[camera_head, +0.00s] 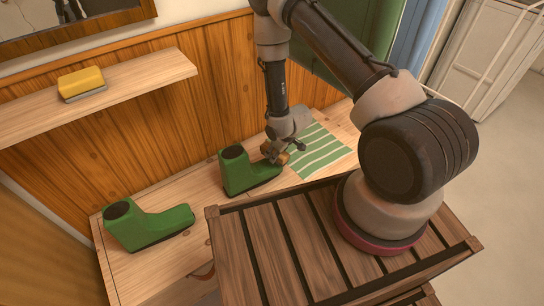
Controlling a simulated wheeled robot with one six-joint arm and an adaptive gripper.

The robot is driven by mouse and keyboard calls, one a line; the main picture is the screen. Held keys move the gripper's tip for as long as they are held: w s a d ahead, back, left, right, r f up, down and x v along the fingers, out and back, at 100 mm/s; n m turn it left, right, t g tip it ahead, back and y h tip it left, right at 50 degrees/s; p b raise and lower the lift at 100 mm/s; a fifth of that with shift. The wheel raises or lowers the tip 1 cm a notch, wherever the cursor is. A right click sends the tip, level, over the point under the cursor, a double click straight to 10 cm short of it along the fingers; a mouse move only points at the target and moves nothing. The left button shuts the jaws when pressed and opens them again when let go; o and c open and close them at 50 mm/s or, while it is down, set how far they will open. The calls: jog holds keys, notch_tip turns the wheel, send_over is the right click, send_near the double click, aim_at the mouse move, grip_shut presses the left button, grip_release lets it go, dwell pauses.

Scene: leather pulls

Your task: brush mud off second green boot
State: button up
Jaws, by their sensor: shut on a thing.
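Two green boots stand upright on the wooden bench. The left boot (150,226) is near the bench's left end, toe to the right. The other boot (243,171) is near the middle, toe to the right. My gripper (272,151) is at the toe end of this middle boot, pointing down. It is shut on a small brown brush (280,157), mostly hidden by the fingers. The brush is at or just above the boot's toe; I cannot tell if they touch. No mud is clearly visible on either boot at this size.
A yellow sponge-like block (82,82) with a grey base lies on the wall shelf (150,87) above the bench. A green striped cloth (322,150) lies right of the middle boot. My arm spans the upper right. Bench space between the boots is clear.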

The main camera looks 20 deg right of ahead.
jog(key=shift+w+d+r, duration=0.25)
jog(key=shift+d+r, duration=0.75)
jog(key=shift+r, duration=0.05)
jog(key=shift+w+d+r, duration=0.25)
jog(key=shift+d+r, duration=0.75)
jog(key=shift+r, duration=0.05)
